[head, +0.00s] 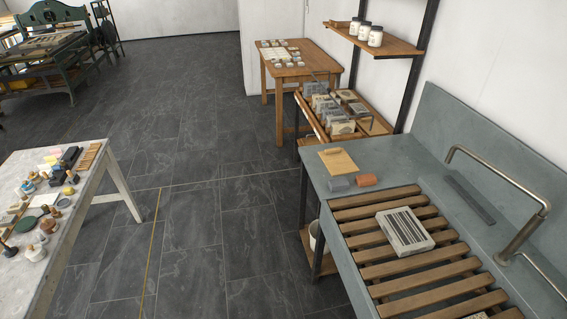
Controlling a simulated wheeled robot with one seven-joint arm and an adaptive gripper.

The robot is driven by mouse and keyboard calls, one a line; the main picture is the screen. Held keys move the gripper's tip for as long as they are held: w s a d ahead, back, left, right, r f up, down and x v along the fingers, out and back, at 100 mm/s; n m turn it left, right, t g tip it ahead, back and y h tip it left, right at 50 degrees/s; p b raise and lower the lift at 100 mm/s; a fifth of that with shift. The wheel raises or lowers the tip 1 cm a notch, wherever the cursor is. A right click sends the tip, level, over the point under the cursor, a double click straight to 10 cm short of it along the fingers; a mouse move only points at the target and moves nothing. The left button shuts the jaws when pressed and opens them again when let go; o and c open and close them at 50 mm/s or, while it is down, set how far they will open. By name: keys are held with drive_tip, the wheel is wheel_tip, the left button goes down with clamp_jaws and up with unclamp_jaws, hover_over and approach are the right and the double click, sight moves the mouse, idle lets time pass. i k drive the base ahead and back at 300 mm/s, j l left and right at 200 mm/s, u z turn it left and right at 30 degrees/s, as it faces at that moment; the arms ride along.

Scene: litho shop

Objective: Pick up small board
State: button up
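A small tan board (340,162) lies flat on the back left corner of the grey sink unit, with a small darker piece at its upper edge.
The grey sink unit (408,152) has a wooden slat rack bearing a pale striped stone (404,231), and a bent metal pipe (500,178). A cluttered table (84,206) stands at left. Dark tiled floor (205,220) is open between them. A wooden table (291,69) stands behind.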

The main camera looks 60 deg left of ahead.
sight(338, 161)
drive_tip(key=u, duration=1.65)
